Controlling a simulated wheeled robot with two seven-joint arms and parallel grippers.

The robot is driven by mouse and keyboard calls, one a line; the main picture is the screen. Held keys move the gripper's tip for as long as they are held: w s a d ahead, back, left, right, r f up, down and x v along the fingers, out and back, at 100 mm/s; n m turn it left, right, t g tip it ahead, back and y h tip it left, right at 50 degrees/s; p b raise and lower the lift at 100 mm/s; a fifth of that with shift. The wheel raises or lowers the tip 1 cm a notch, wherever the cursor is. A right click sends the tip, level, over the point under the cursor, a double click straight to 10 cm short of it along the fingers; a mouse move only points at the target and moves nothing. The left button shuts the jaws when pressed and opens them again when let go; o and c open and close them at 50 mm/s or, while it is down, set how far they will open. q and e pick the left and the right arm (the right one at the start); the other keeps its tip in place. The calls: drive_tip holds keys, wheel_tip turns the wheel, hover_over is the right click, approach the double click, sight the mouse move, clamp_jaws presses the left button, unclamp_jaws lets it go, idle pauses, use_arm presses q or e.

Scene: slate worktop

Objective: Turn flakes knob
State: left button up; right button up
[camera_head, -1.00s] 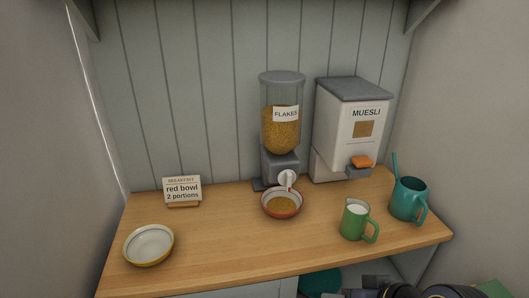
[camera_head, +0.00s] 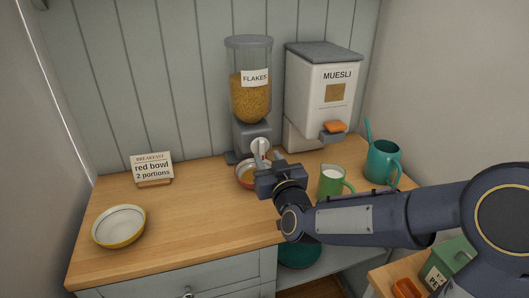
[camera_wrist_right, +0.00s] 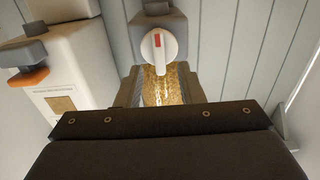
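The flakes dispenser (camera_head: 250,98) stands against the back wall, its clear hopper partly filled with flakes. Its white round knob (camera_head: 260,145) is on the front of the grey base. In the right wrist view, which looks upside down, the knob (camera_wrist_right: 158,48) shows a red mark and a white grip bar. The red bowl (camera_head: 241,172) is below the knob with flakes in it, partly hidden by my right gripper (camera_head: 268,172). That gripper is just in front of the bowl and knob, apart from the knob in the wrist view. My left gripper is out of view.
A white muesli dispenser (camera_head: 318,95) with an orange lever stands right of the flakes. A green jug (camera_head: 331,181) and teal pitcher (camera_head: 381,160) are close to my right arm. A sign (camera_head: 152,169) reads "red bowl 2 portions". A yellow-rimmed bowl (camera_head: 119,226) is at left.

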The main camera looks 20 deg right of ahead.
sight(263, 149)
drive_tip(key=shift+w, duration=1.95)
clamp_jaws()
